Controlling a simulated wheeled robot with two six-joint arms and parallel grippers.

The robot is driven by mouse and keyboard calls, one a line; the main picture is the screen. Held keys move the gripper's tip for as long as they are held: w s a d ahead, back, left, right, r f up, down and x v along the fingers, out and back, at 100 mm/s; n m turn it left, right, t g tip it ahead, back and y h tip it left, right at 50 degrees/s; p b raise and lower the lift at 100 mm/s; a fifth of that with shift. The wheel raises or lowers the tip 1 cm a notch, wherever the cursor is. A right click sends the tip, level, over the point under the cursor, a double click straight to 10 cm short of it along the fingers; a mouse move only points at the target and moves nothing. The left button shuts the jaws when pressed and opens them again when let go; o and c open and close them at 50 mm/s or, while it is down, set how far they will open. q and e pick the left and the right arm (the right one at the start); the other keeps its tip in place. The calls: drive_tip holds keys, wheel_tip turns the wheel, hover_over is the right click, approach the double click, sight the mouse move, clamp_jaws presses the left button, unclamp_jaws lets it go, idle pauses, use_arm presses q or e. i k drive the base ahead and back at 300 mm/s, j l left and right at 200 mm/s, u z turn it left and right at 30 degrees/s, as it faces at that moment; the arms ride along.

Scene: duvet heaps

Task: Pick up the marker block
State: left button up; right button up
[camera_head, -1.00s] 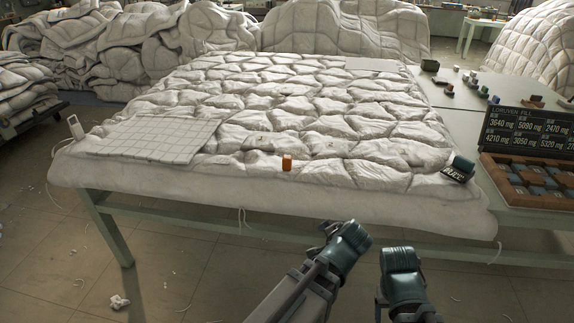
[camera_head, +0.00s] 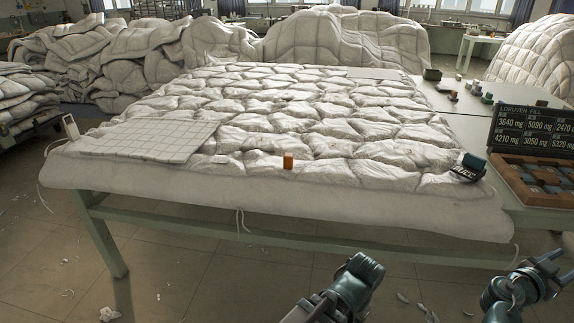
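A small upright orange block (camera_head: 288,160) stands near the front edge of the white quilted duvet (camera_head: 330,147); I take it as the marker block. My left gripper (camera_head: 365,268) is in front of the table and below its edge, right of the orange block and well apart from it. Its fingertips are not clear, so I cannot tell if it is open. My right gripper (camera_head: 556,268) is at the lower right, turned to the right, its two fingers seeming apart with nothing between them. Neither gripper touches the duvet or block.
A gridded white sheet (camera_head: 150,138) lies at left. A dark number board (camera_head: 530,128) and a brown compartment tray (camera_head: 535,180) stand on the right table. Duvet heaps (camera_head: 340,40) fill the back.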

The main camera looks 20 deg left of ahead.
sight(288, 158)
drive_tip(key=u, duration=0.45)
drive_tip(key=l+u, duration=0.15)
drive_tip(key=u, duration=0.25)
drive_tip(key=i+l+u, duration=0.1)
drive_tip(key=u, duration=0.75)
drive_tip(key=l+u, duration=0.15)
drive_tip(key=u, duration=0.3)
drive_tip(key=l, duration=0.2)
